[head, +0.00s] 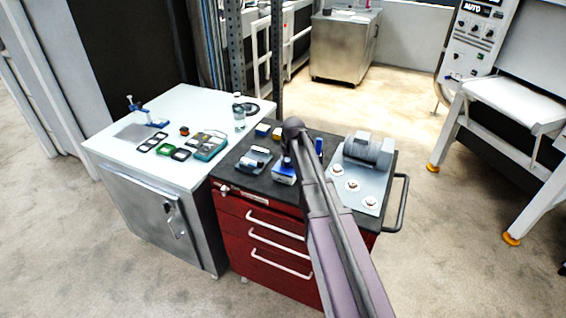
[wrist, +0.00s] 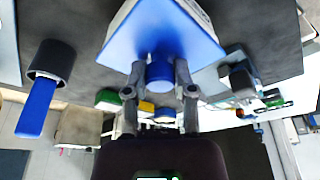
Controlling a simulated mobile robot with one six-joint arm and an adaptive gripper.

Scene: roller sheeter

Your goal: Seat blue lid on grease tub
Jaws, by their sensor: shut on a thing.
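The blue lid (wrist: 160,35) fills the upper middle of the wrist view, with its round knob toward me. My gripper (wrist: 160,74) is shut on that knob, one finger at each side. Pale sides of the grease tub (wrist: 201,12) show just beyond the lid's edge. Lid and tub look lined up, but I cannot tell whether the lid is fully down. In the head view the tub (head: 284,179) stands on the dark cart top, blue above and whitish below. My arm hides the gripper there.
A dark cup with a blue handle-like piece (wrist: 38,105) is at left in the wrist view. The red cart (head: 262,232) also bears a grey roller machine (head: 368,150) at right. A white-topped cabinet (head: 180,104) with small items adjoins at left.

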